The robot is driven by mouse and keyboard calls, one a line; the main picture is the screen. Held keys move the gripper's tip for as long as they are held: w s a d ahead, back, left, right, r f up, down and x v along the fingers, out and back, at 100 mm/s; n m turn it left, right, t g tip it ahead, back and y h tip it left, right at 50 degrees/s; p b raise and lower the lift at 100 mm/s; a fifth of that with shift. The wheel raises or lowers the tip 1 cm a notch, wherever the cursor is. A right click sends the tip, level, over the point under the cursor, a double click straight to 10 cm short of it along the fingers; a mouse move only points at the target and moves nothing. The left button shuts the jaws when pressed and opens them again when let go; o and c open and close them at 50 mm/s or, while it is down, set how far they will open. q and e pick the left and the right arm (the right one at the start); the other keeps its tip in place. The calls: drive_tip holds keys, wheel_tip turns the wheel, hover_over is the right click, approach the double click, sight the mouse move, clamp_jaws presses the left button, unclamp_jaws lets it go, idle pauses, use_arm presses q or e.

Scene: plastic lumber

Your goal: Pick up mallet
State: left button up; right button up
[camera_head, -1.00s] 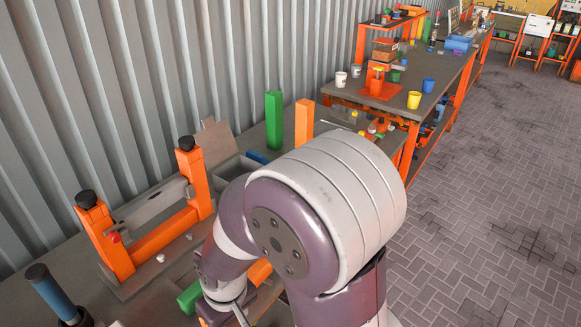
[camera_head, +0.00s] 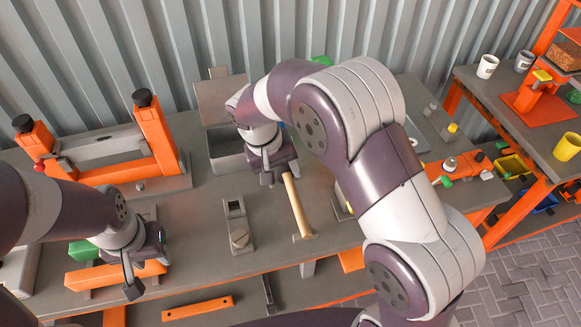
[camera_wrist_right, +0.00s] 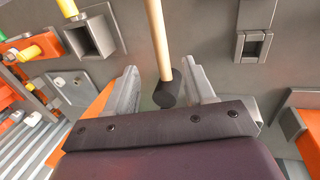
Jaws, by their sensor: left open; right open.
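The mallet (camera_head: 297,203) lies on the grey workbench, its pale wooden handle pointing toward the bench's front edge, where a pale crosspiece shows. In the right wrist view the handle (camera_wrist_right: 157,40) runs up out of the picture, and its dark end (camera_wrist_right: 170,95) shows between the fingers. My right gripper (camera_head: 268,172) is open at the far end of the mallet; that end is hard to see in the head view. It also shows open in the wrist view (camera_wrist_right: 168,88). I cannot tell whether a finger touches. My left gripper (camera_head: 146,265) is open near an orange block (camera_head: 90,278).
A grey metal tool (camera_head: 238,228) lies left of the mallet. An orange frame (camera_head: 115,170) stands at the back left, and a green block (camera_head: 82,252) is near my left gripper. A corrugated wall is behind.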

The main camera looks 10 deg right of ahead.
sight(295, 197)
drive_tip(key=x, duration=0.4)
drive_tip(key=shift+s+d, duration=0.15)
drive_tip(key=shift+d, duration=0.3)
drive_tip(key=shift+w+a+f, duration=0.1)
drive_tip(key=shift+f, duration=0.5)
drive_tip(key=shift+w+a+f, duration=0.1)
drive_tip(key=shift+f, duration=0.45)
drive_tip(key=x, duration=0.1)
drive_tip(key=p+x, duration=0.1)
drive_tip(key=x, duration=0.3)
drive_tip(key=shift+s+d, duration=0.2)
drive_tip(key=shift+s, duration=0.05)
drive_tip(key=shift+f, duration=0.2)
drive_tip(key=shift+a, duration=0.15)
drive_tip(key=shift+c, duration=1)
use_arm(q)
drive_tip(key=shift+s+d+r, duration=0.1)
drive_tip(key=shift+d+r, duration=0.05)
drive_tip(key=shift+r, duration=0.05)
use_arm(e)
drive_tip(key=shift+r, duration=0.1)
clamp_jaws()
